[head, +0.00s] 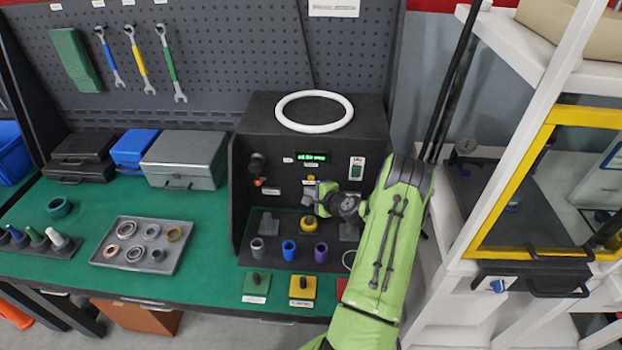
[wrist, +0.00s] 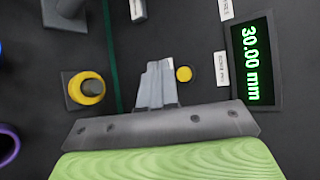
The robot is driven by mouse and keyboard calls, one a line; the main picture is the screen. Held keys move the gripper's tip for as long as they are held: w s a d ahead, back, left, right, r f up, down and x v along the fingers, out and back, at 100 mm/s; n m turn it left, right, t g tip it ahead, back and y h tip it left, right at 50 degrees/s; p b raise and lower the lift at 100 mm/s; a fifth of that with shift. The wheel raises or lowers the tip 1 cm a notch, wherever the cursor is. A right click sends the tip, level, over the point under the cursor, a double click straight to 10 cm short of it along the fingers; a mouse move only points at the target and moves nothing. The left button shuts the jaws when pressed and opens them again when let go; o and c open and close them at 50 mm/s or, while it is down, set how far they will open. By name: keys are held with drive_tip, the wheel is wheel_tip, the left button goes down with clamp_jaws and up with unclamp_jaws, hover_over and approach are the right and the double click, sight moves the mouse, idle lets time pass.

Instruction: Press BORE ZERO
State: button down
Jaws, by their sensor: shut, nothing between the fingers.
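A small round yellow button (wrist: 184,73) is on the dark front panel of the test unit, between a white label (wrist: 221,68) and my fingertips in the wrist view. The label's print is too blurred to read surely. The button also shows as a small yellow spot (head: 311,178) below the display in the head view. My gripper (wrist: 158,72) is shut and empty. Its tips appear just beside the button in the wrist view; I cannot tell the gap to the panel. In the head view my gripper (head: 312,196) is in front of the panel.
A green display (wrist: 251,63) reads 30.00 mm. A yellow ring on a post (wrist: 86,89) stands near my gripper. Blue (head: 289,250) and purple (head: 321,253) cylinders stand in front. A white ring (head: 314,111) lies on top of the unit.

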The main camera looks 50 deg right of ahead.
drive_tip(key=shift+s+a, duration=0.85)
drive_tip(key=shift+a, duration=0.2)
drive_tip(key=w+a+r+n+g+y, duration=0.1)
drive_tip(key=a+r+n+g+y, duration=0.1)
drive_tip(key=a+r+n, duration=0.75)
drive_tip(key=w+a+r+n+g+y, duration=0.1)
drive_tip(key=a+r+n+g+y, duration=0.15)
drive_tip(key=a+r+n, duration=0.7)
drive_tip(key=s+a+r+n+g+h, duration=0.1)
drive_tip(key=s+a+r, duration=0.2)
drive_tip(key=s+a, duration=0.35)
drive_tip(key=s+a+r+n+g+h, duration=0.1)
drive_tip(key=s+a+r, duration=0.2)
drive_tip(key=s+a, duration=0.4)
drive_tip(key=s+a+n, duration=0.2)
drive_tip(key=s+n, duration=0.1)
drive_tip(key=s, duration=0.8)
drive_tip(key=shift+a+r+g, duration=0.2)
drive_tip(key=shift+r+g, duration=0.15)
drive_tip(key=shift+r, duration=0.05)
drive_tip(key=shift+s, duration=0.1)
